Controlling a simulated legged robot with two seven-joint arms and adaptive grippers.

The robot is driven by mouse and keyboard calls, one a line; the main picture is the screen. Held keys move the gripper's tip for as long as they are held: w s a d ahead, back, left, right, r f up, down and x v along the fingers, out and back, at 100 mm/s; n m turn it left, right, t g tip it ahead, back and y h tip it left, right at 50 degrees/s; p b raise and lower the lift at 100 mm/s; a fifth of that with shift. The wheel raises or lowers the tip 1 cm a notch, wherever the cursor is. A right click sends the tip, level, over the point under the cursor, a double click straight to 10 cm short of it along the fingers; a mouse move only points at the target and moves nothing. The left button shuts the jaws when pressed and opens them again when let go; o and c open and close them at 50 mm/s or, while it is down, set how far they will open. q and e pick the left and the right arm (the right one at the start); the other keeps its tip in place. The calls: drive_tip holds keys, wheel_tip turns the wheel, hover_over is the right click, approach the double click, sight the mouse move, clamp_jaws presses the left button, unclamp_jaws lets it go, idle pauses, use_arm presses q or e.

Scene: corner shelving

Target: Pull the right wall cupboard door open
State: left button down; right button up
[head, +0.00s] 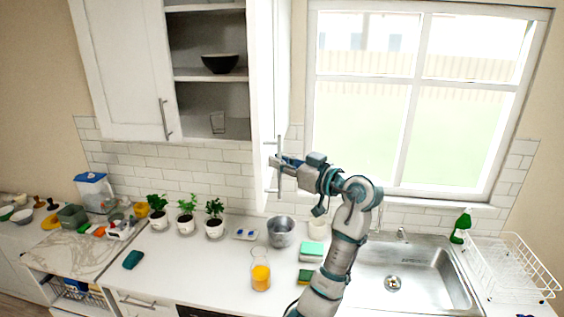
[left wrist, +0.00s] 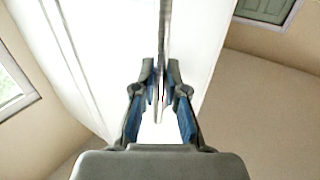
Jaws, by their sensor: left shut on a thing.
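The right wall cupboard door (head: 263,90) is white and stands swung open, seen nearly edge-on beside the window. Its upright bar handle (head: 280,180) is near the door's lower end. My left gripper (head: 277,161) is at this handle and shut on it. In the left wrist view the fingers (left wrist: 160,95) close around the bar (left wrist: 163,35), with the white door panel (left wrist: 110,50) behind. My right gripper is not in view.
The left cupboard door (head: 118,65) appears closed. Below, the counter holds potted plants (head: 186,215), a metal pot (head: 281,231), a glass of orange juice (head: 261,276) and sponges (head: 311,252). A sink (head: 415,275) and dish rack (head: 515,265) are at right.

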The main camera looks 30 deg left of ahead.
use_arm(q)
drive_tip(key=shift+w+d+r, duration=0.15)
drive_tip(key=shift+d+r, duration=0.05)
drive_tip(key=shift+d, duration=0.05)
drive_tip(key=c, duration=1.3)
unclamp_jaws()
drive_tip(key=shift+a, duration=0.1)
drive_tip(key=shift+o, duration=0.5)
drive_tip(key=shift+a+f, duration=0.1)
drive_tip(key=s+d, duration=0.2)
drive_tip(key=d, duration=0.8)
drive_tip(key=shift+d+f, duration=0.25)
drive_tip(key=shift+d, duration=0.15)
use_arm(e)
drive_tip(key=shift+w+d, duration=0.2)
